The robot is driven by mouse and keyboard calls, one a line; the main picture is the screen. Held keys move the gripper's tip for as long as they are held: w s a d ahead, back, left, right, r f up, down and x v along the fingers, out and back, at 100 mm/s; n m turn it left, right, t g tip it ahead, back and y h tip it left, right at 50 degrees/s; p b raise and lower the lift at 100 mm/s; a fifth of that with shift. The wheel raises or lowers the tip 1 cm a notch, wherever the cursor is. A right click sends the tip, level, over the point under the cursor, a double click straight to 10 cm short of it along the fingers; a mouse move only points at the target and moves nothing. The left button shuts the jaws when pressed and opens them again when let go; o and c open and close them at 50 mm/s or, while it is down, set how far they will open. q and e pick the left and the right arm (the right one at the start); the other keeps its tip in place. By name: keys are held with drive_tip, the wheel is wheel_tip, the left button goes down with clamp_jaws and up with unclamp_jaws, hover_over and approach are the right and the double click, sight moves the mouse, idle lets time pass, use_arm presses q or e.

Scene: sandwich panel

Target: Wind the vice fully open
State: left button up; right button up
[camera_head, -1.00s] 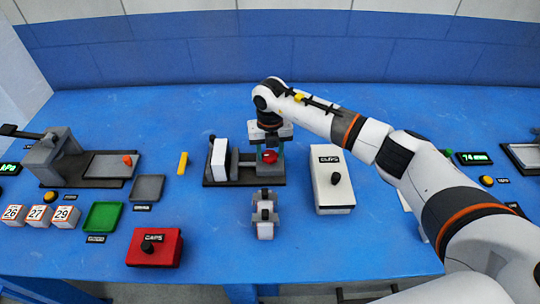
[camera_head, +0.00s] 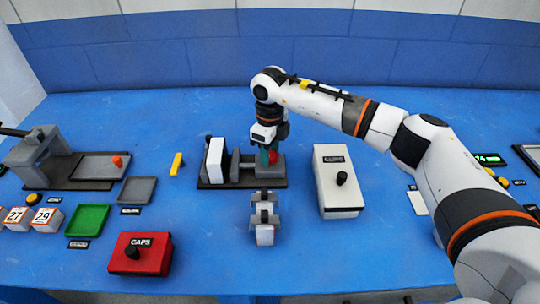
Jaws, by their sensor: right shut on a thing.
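The vice stands mid-table on a dark base (camera_head: 243,186). A white block (camera_head: 214,158) stands upright at its left end, and a grey jaw plate (camera_head: 235,166) stands to the right of it with a narrow gap between. A grey housing (camera_head: 271,172) is at the right end, with a red handle part (camera_head: 273,157) above it. My right gripper (camera_head: 269,156) points down over this end, its greenish fingers shut on the red handle part. The fingers and wrist partly hide the handle and housing. My left gripper does not show.
A white box with a black knob (camera_head: 335,190) stands close to the right of the vice. A small grey fixture (camera_head: 265,222) stands in front. A red CAPS box (camera_head: 148,258), a green tray (camera_head: 87,220) and a yellow bar (camera_head: 177,164) lie left.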

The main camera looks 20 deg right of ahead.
drive_tip(key=n+b, duration=0.1)
drive_tip(key=n, duration=0.1)
drive_tip(key=shift+n, duration=0.3)
drive_tip(key=shift+n+b, duration=0.8)
drive_tip(key=shift+n, duration=0.6)
drive_tip(key=shift+r, duration=0.1)
drive_tip(key=o, duration=1)
wheel_tip(320, 180, up, 12)
drive_tip(key=shift+b, duration=0.45)
